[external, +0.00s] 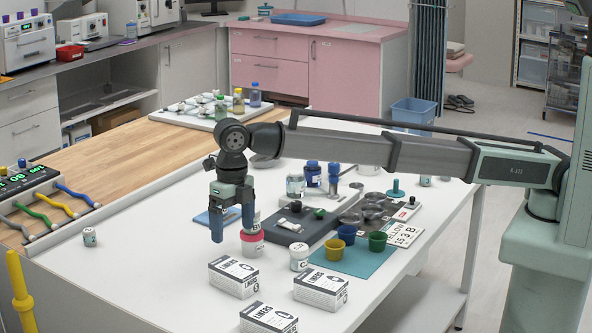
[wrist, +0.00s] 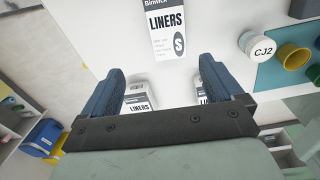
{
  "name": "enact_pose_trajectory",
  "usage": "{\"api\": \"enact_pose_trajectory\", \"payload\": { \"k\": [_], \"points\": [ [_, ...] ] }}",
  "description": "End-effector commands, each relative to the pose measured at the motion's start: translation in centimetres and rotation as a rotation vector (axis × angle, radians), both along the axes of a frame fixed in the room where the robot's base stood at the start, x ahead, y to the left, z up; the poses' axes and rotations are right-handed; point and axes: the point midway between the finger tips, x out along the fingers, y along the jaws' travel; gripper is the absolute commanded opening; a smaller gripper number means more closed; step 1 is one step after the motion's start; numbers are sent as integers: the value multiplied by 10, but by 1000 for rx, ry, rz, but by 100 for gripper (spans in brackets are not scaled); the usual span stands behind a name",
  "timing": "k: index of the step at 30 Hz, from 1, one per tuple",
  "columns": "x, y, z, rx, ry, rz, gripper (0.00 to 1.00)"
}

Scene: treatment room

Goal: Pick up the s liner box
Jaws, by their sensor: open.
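Three white and dark-grey liner boxes lie on the white table. In the external view, the leftmost and farthest (external: 233,277) appears to be the s liner box. In the wrist view, the s liner box (wrist: 172,30) is clearly marked with an S and lies past the fingertips, its top end cut off. A second box lies to the right (external: 321,291) and a third at the front (external: 268,319). Both show partly between the fingers in the wrist view. My gripper (external: 232,229) is open and empty above the table, fingers pointing down; it also shows in the wrist view (wrist: 162,72).
A white jar (external: 299,258) marked CJ2 (wrist: 261,48) stands near the boxes. A red-and-white jar (external: 252,245) stands behind my fingers. A teal mat (external: 352,262) with coloured cups lies to the right. The table left of the boxes is mostly clear.

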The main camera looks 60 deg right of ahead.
Motion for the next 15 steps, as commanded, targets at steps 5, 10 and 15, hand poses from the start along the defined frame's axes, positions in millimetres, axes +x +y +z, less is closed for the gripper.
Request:
{"api": "enact_pose_trajectory", "payload": {
  "k": [5, 10, 15],
  "points": [
    [13, -20, -11, -47, 0, -9, 94],
    [13, -20, -26, -48, 0, -9, 94],
    [13, -19, -53, -47, 1, -10, 94]
  ]
}}
